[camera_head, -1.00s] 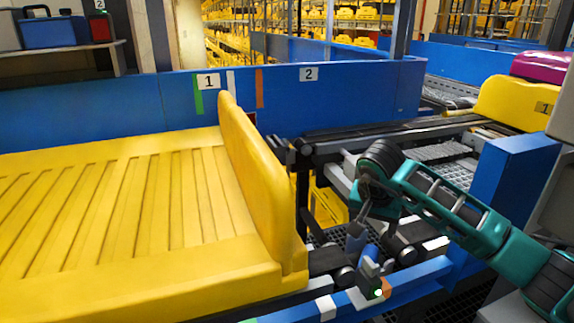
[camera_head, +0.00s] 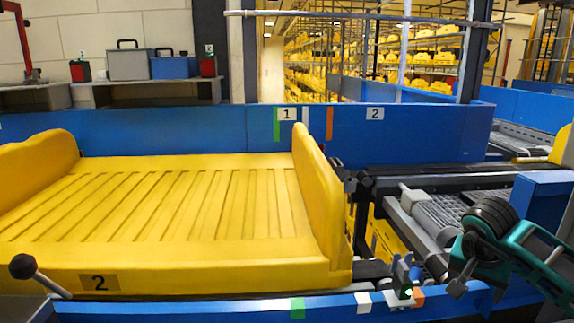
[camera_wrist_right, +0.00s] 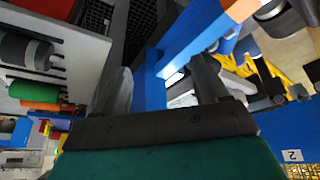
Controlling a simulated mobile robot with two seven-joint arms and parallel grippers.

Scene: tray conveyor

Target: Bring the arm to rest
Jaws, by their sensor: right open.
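My right arm, teal with a dark wrist, comes in from the right in the head view. Its gripper (camera_head: 460,286) hangs over the conveyor's front blue rail, to the right of a small grey switch (camera_head: 402,276) with a green light, and apart from it. In the right wrist view the two dark fingers (camera_wrist_right: 163,82) stand wide apart with nothing held between them; a blue beam shows beyond. My left gripper is in neither view.
A large yellow tray (camera_head: 318,262) labelled 2 lies on the conveyor at the left. A black-knobbed lever (camera_head: 24,267) stands at the front left. A blue wall (camera_head: 200,130) runs behind. Rollers (camera_head: 432,222) lie right of the tray.

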